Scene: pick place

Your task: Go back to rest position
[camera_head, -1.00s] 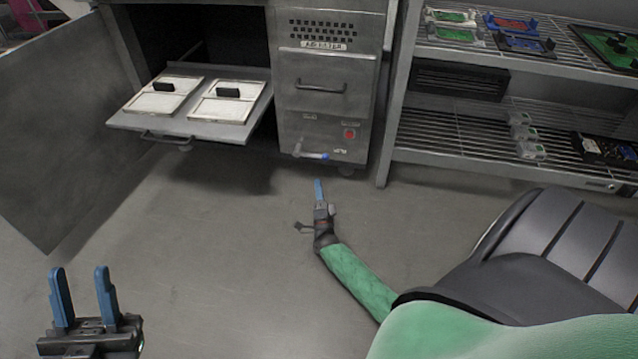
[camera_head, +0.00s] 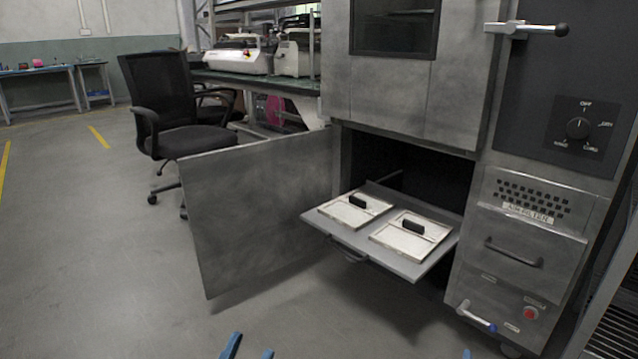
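Only the blue fingertips of my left gripper (camera_head: 249,350) show at the bottom edge of the head view, set apart with bare floor between them. A small blue tip of my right gripper (camera_head: 467,354) shows at the bottom edge, further right. The rest of both grippers is out of the picture, and I cannot see whether the right one is open. Nothing shows between the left fingertips.
A grey cabinet door (camera_head: 262,208) stands open. A pulled-out tray (camera_head: 375,246) holds two white plates with black handles (camera_head: 410,237). A blue-tipped lever (camera_head: 476,317) juts from the cabinet at right. A black chair (camera_head: 180,138) stands behind the door. The floor at left is clear.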

